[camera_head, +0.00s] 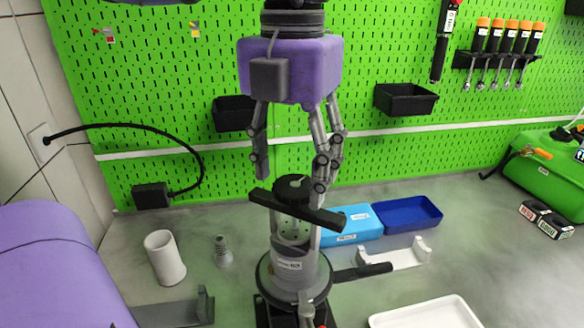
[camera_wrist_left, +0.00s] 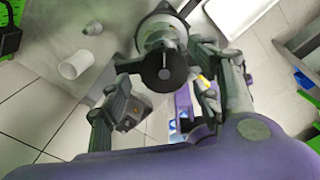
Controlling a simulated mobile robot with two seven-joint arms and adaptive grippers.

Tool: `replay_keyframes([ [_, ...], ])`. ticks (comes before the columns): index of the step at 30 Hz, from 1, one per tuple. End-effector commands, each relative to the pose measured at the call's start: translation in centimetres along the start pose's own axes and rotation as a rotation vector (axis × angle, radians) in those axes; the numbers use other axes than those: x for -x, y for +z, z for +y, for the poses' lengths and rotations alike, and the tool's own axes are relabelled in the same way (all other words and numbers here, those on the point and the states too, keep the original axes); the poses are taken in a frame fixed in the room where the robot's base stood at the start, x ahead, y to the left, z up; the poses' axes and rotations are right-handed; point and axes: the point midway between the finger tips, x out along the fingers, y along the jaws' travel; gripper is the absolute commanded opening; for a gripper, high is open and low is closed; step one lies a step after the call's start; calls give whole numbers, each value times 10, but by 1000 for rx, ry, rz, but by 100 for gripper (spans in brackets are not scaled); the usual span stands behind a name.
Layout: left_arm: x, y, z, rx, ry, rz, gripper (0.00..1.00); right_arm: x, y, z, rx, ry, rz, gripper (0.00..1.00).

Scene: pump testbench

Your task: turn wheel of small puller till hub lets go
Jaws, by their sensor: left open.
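The small puller stands upright on a grey pump unit (camera_head: 293,272) in the middle of the bench. Its round black wheel (camera_head: 294,189) sits on top, above a long black crossbar (camera_head: 323,216). The wheel also shows as a black disc in the left wrist view (camera_wrist_left: 165,69). A pale part with green spots (camera_head: 289,233) shows below the crossbar; I cannot tell whether it is the hub. My left gripper (camera_head: 291,178) points down over the puller with its fingers spread, one on each side of the wheel. It also shows in the left wrist view (camera_wrist_left: 163,84). It holds nothing.
A white cylinder (camera_head: 165,257) and a grey threaded part (camera_head: 222,252) stand left of the pump. Blue bins (camera_head: 408,213), a white bracket (camera_head: 393,258) and a white tray (camera_head: 425,314) lie right of it. A green pegboard (camera_head: 180,80) closes off the back.

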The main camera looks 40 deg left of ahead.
Motion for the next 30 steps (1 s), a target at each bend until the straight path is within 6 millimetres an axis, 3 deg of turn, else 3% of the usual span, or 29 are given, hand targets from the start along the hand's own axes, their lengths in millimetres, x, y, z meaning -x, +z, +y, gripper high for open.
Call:
replay_keyframes([
  [10,-6,0,0,-1,-1,-1,58,0,-1,0,-1,0,1,40],
  [20,-6,0,0,0,1,0,16,0,-1,0,-2,0,2,40],
  [30,-7,0,0,-50,2,0,16,-1,5,0,0,0,-6,40],
])
